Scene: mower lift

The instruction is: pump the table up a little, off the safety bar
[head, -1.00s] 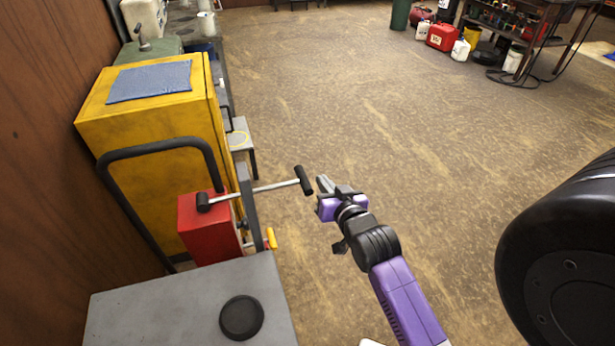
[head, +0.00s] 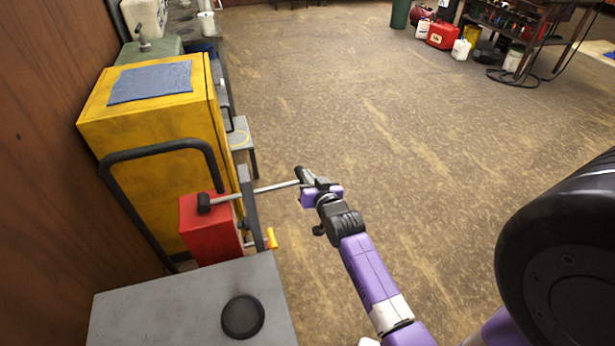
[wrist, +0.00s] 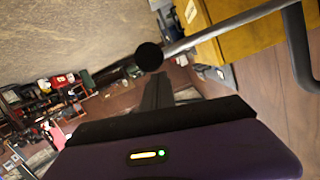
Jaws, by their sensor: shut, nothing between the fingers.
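The grey lift table (head: 165,300) is in the lower left of the head view, with a round black pad (head: 243,317) on top. Behind it is a red pump body (head: 208,230). My gripper (head: 311,178) is at that grip, shut and empty. In the wrist view the shut fingers (wrist: 158,92) are close to the round end of the grip (wrist: 149,57); I cannot tell whether they touch. I cannot make out the safety bar.
A yellow cabinet (head: 150,130) and a black tube handle (head: 160,150) stand left of the lever. A small yellow-tipped lever (head: 272,238) is beside the table. A large black wheel (head: 565,255) is at the right. The middle floor is clear.

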